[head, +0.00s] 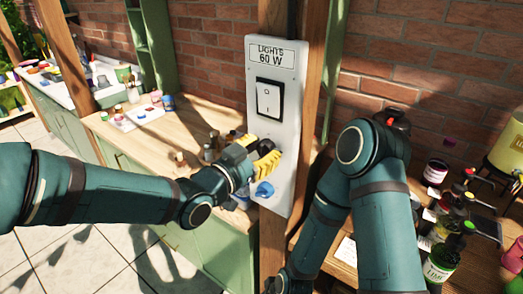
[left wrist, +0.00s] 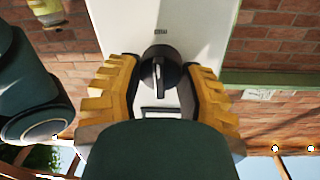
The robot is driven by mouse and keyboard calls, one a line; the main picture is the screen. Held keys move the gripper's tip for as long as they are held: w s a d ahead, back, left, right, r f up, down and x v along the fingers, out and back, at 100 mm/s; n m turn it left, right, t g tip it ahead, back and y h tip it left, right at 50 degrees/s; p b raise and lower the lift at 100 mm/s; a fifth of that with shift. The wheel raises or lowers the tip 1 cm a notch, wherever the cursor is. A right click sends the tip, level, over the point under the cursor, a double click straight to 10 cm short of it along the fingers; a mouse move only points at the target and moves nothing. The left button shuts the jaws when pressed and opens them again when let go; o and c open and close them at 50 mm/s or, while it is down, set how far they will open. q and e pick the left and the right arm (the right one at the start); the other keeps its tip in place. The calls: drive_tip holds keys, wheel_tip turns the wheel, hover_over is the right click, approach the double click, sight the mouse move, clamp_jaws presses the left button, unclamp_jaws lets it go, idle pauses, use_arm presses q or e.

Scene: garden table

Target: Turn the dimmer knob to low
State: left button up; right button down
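A white wall panel (head: 285,105) is fixed upright to a wooden post and labelled "LIGHTS 60 W". Its black dimmer knob (head: 265,146) is partly hidden by my left gripper (head: 262,160) in the head view. In the left wrist view the round knob (left wrist: 160,75) has a raised grip bar that runs nearly upright in the picture. The yellow fingers of my left gripper (left wrist: 160,80) are apart, one on each side of the knob. I cannot tell whether they touch it. My right arm is folded at the right, with its gripper out of view.
A black-framed rocker switch (head: 269,99) sits above the knob, and a blue round part (head: 264,189) below it. A wooden counter (head: 160,135) with small jars stands behind my left arm. Paint pots and bottles (head: 440,255) crowd the table at the right.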

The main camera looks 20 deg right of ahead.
use_arm(q)
drive_tip(key=shift+c, duration=0.3)
drive_tip(key=n+b, duration=0.2)
drive_tip(key=n, duration=0.1)
drive_tip(key=shift+a+f, duration=0.1)
drive_tip(key=n+b, duration=0.1)
drive_tip(key=n, duration=0.2)
drive_tip(key=shift+w+n+t, duration=0.1)
drive_tip(key=shift+n+t, duration=0.2)
drive_tip(key=shift+n, duration=0.1)
drive_tip(key=n+b, duration=0.1)
drive_tip(key=n, duration=0.4)
drive_tip(key=shift+n, duration=0.4)
drive_tip(key=n+t+b, duration=0.1)
drive_tip(key=n, duration=0.4)
drive_tip(key=shift+n, duration=0.3)
